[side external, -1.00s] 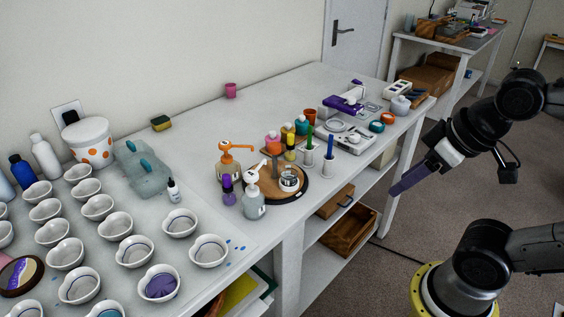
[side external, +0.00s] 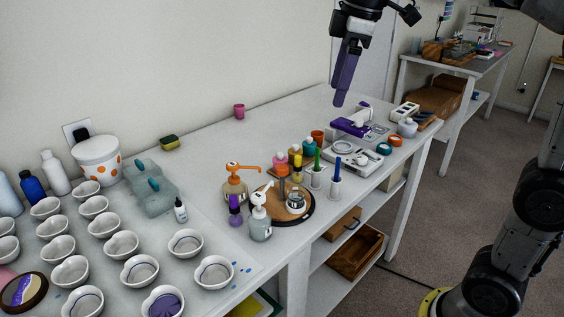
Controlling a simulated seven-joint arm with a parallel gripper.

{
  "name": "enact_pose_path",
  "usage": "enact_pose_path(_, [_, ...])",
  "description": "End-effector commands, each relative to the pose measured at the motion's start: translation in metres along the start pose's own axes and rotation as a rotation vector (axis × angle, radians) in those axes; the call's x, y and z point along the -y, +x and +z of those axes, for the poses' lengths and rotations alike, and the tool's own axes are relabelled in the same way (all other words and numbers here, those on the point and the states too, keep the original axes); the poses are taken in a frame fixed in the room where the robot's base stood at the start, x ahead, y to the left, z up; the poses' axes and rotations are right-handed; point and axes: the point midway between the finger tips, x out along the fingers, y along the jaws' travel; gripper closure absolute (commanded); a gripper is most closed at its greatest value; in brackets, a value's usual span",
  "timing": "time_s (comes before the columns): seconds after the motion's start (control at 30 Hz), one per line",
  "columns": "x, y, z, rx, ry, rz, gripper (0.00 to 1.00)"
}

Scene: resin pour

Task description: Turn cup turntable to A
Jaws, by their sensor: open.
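The cup turntable (side external: 279,213) is a round wooden disc with a dark rim, standing on the white table. A small clear cup with a dark band (side external: 296,201) stands on its right part. A brownish-orange upright post (side external: 282,181) rises at its back. No letter on the turntable can be read from here. My gripper (side external: 341,101), with long purple fingers pointing down, hangs in the air above the far part of the table, behind and right of the turntable. It touches nothing. The fingers show nearly edge-on, with nothing visible between them.
Pump bottles, one orange-topped (side external: 236,188) and one white-topped (side external: 260,220), crowd the turntable's left side. Coloured bottles (side external: 295,158) and holders with green and blue pens (side external: 335,180) stand behind and right. A purple-and-white device (side external: 350,127) sits beyond. Many white cups (side external: 139,270) fill the left.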

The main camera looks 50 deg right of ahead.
Motion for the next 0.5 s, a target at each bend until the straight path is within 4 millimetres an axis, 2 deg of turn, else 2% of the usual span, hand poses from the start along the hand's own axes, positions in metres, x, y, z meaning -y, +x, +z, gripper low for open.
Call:
enact_pose_path(0.03, [-0.014, 0.008, -0.015, 0.019, -0.022, -0.017, 0.28])
enact_pose_path(0.1, [-0.029, 0.019, -0.033, 0.040, -0.049, -0.037, 0.28])
enact_pose_path(0.3, [-0.066, 0.067, -0.073, 0.095, -0.079, -0.089, 0.28])
enact_pose_path(0.4, [-0.077, 0.093, -0.086, 0.117, -0.077, -0.109, 0.28])
enact_pose_path(0.5, [-0.081, 0.115, -0.090, 0.142, -0.075, -0.134, 0.28])
